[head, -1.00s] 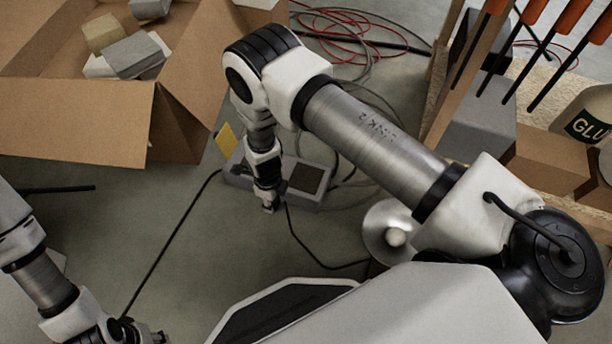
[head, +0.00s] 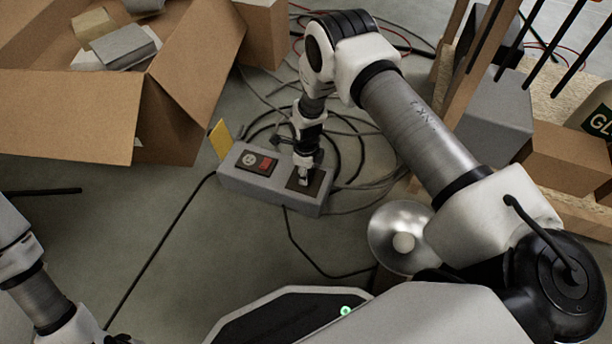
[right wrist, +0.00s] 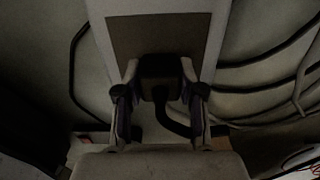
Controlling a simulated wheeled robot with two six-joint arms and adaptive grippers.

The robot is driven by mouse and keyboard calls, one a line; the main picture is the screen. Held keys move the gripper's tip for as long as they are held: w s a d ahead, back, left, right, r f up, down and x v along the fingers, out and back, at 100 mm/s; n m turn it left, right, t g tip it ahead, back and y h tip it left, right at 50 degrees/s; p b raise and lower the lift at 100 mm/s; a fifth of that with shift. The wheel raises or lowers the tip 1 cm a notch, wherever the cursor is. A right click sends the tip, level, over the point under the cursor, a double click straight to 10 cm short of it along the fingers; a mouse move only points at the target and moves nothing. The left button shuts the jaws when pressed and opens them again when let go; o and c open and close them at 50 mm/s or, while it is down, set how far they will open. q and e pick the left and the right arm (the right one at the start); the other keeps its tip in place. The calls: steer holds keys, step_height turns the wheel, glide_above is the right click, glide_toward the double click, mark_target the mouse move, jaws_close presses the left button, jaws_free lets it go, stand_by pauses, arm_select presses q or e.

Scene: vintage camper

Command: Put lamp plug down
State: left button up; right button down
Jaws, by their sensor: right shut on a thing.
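The lamp plug (right wrist: 157,72) is a dark block with a black cord, held between the fingertips of my right gripper (right wrist: 158,88) in the right wrist view. In the head view the right gripper (head: 304,178) points down at the dark square pad (head: 316,186) on a grey box (head: 240,184) on the floor. The plug is over the pad; I cannot tell whether it touches. In the head view the gripper hides the plug.
Black and grey cables (head: 345,150) loop behind the box. An open cardboard box (head: 70,120) stands at left. The floor in front is mostly clear.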

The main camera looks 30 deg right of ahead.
steer(key=shift+r, duration=0.25)
steer(key=shift+f, duration=0.65)
steer(key=c, duration=0.7)
jaws_free()
step_height(320, 180, up, 13)
steer(key=p, duration=0.6)
steer(key=s+a+f+n, duration=0.1)
steer(key=s+f+n, duration=0.1)
steer(key=s+n, duration=0.55)
steer(key=s+a+f+n, duration=0.1)
steer(key=s+f+n, duration=0.2)
steer(key=s+n, duration=0.5)
steer(key=s+r+n, duration=0.1)
steer(key=s+n, duration=0.3)
steer(key=s+r+n, duration=0.1)
steer(key=s+n, duration=0.2)
steer(key=s, duration=0.2)
steer(key=s+r+n, duration=0.2)
steer(key=s+n, duration=0.2)
steer(key=s, duration=0.1)
steer(key=shift+s+n, duration=0.2)
steer(key=shift+n, duration=0.15)
